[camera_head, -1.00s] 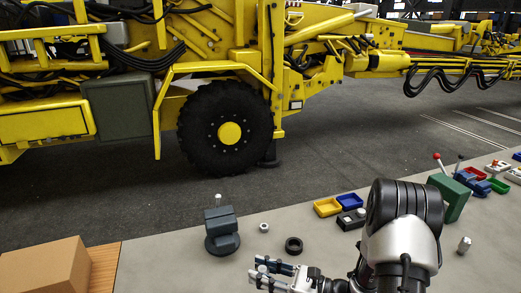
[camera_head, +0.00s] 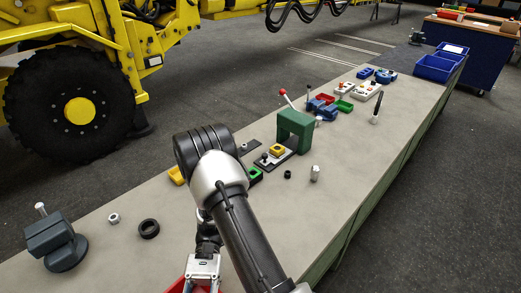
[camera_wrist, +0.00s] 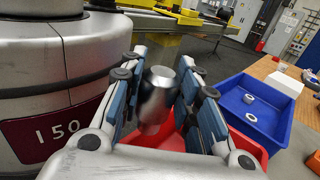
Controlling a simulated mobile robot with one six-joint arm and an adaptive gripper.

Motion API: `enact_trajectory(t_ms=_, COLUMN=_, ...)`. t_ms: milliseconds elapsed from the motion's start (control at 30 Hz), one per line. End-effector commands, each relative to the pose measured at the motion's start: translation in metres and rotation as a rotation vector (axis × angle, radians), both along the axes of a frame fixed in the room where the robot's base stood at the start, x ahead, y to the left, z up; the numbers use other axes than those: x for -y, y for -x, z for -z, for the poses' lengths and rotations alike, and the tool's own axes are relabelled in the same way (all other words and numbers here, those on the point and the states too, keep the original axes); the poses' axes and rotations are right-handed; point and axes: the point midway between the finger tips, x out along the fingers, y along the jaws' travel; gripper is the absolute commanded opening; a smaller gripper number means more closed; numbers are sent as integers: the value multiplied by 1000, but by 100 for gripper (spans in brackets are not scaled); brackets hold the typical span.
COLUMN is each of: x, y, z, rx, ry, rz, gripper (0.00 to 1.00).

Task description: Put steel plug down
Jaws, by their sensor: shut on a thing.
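The steel plug (camera_wrist: 157,96) is a shiny metal cylinder with a rounded shoulder, in the middle of the wrist view. My gripper (camera_wrist: 163,62) is shut on it, with a blue-padded finger on each side. A red bin (camera_wrist: 249,147) lies below and behind the plug. I cannot tell how high the plug is above it. In the head view my gripper (camera_head: 203,268) points down at the bottom edge, by a red rim (camera_head: 179,286). Its fingertips and the plug are out of sight there.
A blue bin (camera_wrist: 279,127) with ring-shaped parts stands right of the red bin. A large metal body with a "150" plate (camera_wrist: 50,133) is close on the left. The bench holds a vise (camera_head: 55,240), a black ring (camera_head: 149,228) and a green press (camera_head: 295,128).

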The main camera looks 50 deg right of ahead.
Motion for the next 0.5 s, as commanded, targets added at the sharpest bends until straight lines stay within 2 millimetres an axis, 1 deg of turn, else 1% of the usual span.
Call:
enact_trajectory(t_ms=33, x=11, y=12, z=4, rx=0, ry=0, rz=-115, gripper=0)
enact_trajectory(t_ms=100, x=31, y=26, z=9, rx=0, ry=-2, rz=-274, gripper=0)
enact_trajectory(t_ms=167, x=51, y=34, z=13, rx=0, ry=0, rz=-411, gripper=0)
enact_trajectory(t_ms=233, x=75, y=39, z=17, rx=-1, ry=-2, rz=-569, gripper=0)
enact_trajectory(t_ms=267, x=86, y=39, z=18, rx=0, ry=0, rz=-637, gripper=0)
enact_trajectory(t_ms=300, x=101, y=38, z=20, rx=-1, ry=-1, rz=-727, gripper=0)
enact_trajectory(t_ms=367, x=122, y=32, z=22, rx=0, ry=0, rz=-860, gripper=0)
enact_trajectory(t_ms=400, x=136, y=27, z=22, rx=-1, ry=-1, rz=-950, gripper=0)
enact_trajectory(t_ms=467, x=157, y=15, z=23, rx=-1, ry=-1, rz=-1084, gripper=0)
enact_trajectory(t_ms=500, x=170, y=5, z=22, rx=-1, ry=-1, rz=-1171, gripper=0)
